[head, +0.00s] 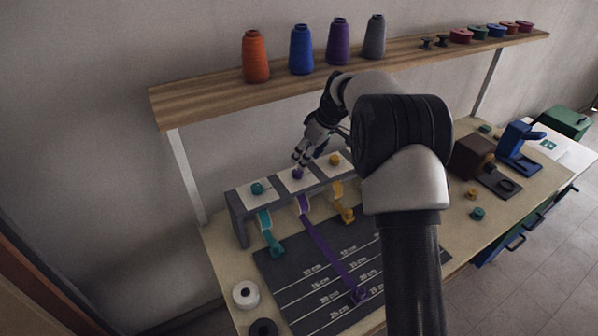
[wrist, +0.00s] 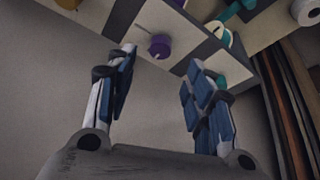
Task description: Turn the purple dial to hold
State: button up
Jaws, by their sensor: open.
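The purple dial (head: 297,174) sits on the middle white panel of a grey stand (head: 239,221), between a teal dial (head: 257,188) and a yellow dial (head: 335,159). My gripper (head: 301,158) is just above the purple dial, close to it in the head view. In the wrist view the open fingers (wrist: 160,62) point toward the purple dial (wrist: 159,46), which shows in the gap between the fingertips and slightly beyond them. The fingers hold nothing. Any marking for hold on the panel is too small to read.
Purple tape (head: 327,249) runs from the stand over a dark measuring mat (head: 300,305). Teal tape (head: 270,238) and yellow tape (head: 341,205) hang on either side. A wooden shelf (head: 200,95) with thread cones is behind and above. White (head: 246,294) and black rolls stand at the front left.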

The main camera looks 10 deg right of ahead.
aim_at(298, 171)
jog(key=b+x, duration=0.1)
jog(key=x, duration=0.7)
jog(key=c, duration=1.1)
jog(key=shift+o, duration=0.2)
